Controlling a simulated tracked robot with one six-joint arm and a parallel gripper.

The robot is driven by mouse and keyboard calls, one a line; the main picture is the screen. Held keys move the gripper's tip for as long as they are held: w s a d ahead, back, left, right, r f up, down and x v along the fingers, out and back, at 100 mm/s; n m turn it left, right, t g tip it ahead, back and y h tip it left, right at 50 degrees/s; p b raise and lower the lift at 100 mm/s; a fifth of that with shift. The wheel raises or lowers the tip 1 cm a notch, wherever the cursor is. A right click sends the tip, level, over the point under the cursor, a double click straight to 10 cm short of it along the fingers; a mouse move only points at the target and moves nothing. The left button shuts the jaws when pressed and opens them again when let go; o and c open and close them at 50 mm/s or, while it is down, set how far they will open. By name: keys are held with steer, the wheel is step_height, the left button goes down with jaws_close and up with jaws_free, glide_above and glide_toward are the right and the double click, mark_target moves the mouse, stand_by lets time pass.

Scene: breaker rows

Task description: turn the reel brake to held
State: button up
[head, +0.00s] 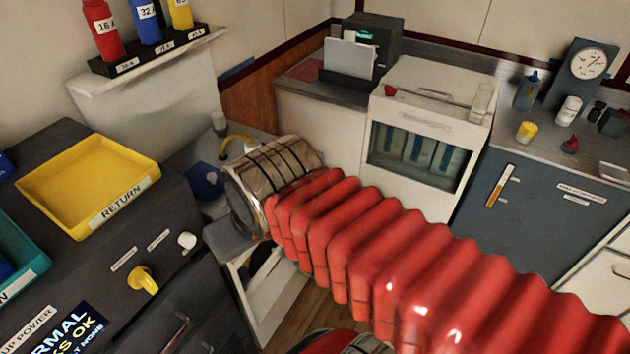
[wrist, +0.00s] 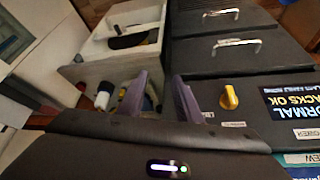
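A yellow knob (head: 143,280) stands on the dark cabinet top at the lower left of the head view, beside small labels too small to read. It also shows in the wrist view (wrist: 229,97), right of my gripper. I cannot tell from the labels whether it is the reel brake or how it is set. My gripper (wrist: 160,84) has its two purple fingers apart with nothing held between them, clear of the knob. In the head view my red-sleeved arm reaches leftward and my fingers are hidden.
A white knob (head: 187,240) is near the yellow one. A yellow RETURN tray (head: 78,219) and a display (head: 72,333) share the cabinet top. A white open bin (wrist: 128,42) lies beyond my fingers.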

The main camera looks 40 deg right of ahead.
steer(key=shift+w, duration=0.1)
steer(key=w+d+f+m+g+y, duration=0.1)
steer(key=w+d+f+m+y, duration=0.9)
steer(key=w+d+f+m, duration=0.55)
steer(key=s+d+f+m+t+h, duration=0.1)
steer(key=d+f+m+t, duration=0.3)
steer(key=d, duration=0.4)
steer(key=s+d+f+m+t+h, duration=0.1)
steer(key=d+f+m+t, duration=0.3)
steer(key=d+m, duration=0.3)
steer(key=s+d+f+m+t+h, duration=0.1)
steer(key=d+f+m+t, duration=0.3)
steer(key=d, duration=0.7)
steer(key=shift+s+d+f+m+h, duration=0.15)
steer(key=shift+s+f+m+h, duration=0.25)
steer(key=shift+f+m, duration=0.35)
steer(key=shift+w, duration=0.1)
